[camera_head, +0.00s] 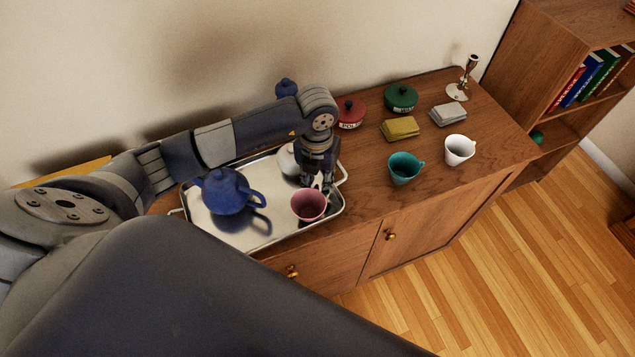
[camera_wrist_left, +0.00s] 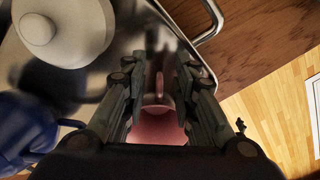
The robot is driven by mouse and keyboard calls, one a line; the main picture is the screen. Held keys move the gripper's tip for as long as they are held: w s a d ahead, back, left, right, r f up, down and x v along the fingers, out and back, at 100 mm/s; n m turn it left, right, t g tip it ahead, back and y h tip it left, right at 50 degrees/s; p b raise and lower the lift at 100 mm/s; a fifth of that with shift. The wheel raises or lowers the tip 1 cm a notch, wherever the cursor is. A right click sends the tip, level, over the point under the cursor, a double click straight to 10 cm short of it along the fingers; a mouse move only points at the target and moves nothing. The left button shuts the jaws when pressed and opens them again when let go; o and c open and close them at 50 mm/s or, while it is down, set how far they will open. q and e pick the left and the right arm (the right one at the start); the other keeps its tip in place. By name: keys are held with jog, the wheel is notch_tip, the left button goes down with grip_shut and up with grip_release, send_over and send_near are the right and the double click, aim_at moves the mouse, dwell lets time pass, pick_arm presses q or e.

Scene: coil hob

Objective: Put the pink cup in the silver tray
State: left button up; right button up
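The pink cup (camera_head: 308,206) is at the front right of the silver tray (camera_head: 254,238), inside its rim, and looks upright. My left gripper (camera_head: 318,186) is just behind the cup, pointing down. In the left wrist view, the gripper (camera_wrist_left: 160,75) has its fingers apart, with the pink cup's handle between them and a gap on each side. The cup's body (camera_wrist_left: 158,126) shows below the handle, partly hidden by the fingers. My right gripper is not in view.
A blue teapot (camera_head: 226,192) and a white lidded pot (camera_head: 287,160) stand on the tray. A teal cup (camera_head: 404,168), a white cup (camera_head: 459,150), folded cloths (camera_head: 400,129) and lidded pots (camera_head: 400,98) stand to the right on the wooden cabinet.

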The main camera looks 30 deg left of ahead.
pick_arm(q)
notch_tip(320, 180, up, 11)
jog(key=b, duration=0.2)
jog(key=shift+s+f, duration=0.1)
dwell(0.5)
